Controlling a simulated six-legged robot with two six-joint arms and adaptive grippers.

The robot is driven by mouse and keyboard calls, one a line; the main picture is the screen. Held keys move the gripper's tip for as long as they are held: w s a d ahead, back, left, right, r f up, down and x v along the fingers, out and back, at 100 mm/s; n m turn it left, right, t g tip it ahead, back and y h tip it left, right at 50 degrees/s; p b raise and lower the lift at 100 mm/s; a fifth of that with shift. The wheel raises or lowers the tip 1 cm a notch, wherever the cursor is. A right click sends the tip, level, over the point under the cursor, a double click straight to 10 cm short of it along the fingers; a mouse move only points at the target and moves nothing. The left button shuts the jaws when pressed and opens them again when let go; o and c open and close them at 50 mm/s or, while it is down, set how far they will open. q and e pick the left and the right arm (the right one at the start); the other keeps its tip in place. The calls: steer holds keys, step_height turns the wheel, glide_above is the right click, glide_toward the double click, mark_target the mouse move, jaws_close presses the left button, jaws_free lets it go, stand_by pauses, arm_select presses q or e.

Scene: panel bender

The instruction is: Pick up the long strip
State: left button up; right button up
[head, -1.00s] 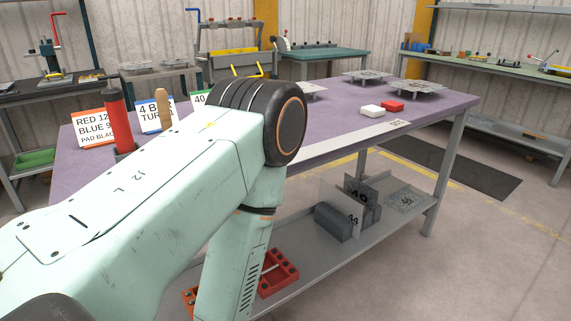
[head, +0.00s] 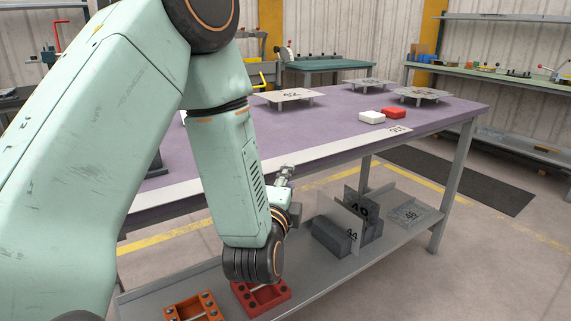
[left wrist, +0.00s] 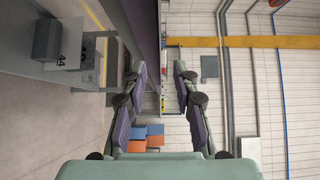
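The long strip (head: 340,146) is a pale, flat piece lying along the front edge of the purple-topped table (head: 440,108). A small printed label shows near its right end. My left arm crosses in front of part of it. My left gripper (head: 285,173) is just in front of the table's front edge, close to the strip; I cannot tell whether it touches it. In the left wrist view the two fingers (left wrist: 160,68) are spread apart, with nothing clearly held between them. The table's edge runs up the picture there. My right gripper is not in view.
Raised numbered plates (head: 287,97), a white block (head: 372,117) and a red block (head: 397,113) are on the table. The lower shelf holds grey blocks (head: 333,236), upright plates, and red (head: 262,298) and orange (head: 193,307) trays.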

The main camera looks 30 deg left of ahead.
mark_target(285, 161)
arm_select(q)
steer(key=b+x, duration=0.1)
steer(key=x, duration=0.4)
steer(key=shift+w+a+b, duration=0.2)
steer(key=shift+b, duration=0.1)
steer(key=shift+c, duration=0.5)
steer(key=shift+a, duration=0.1)
steer(key=shift+c, duration=1.4)
jaws_close()
steer(key=shift+r, duration=0.1)
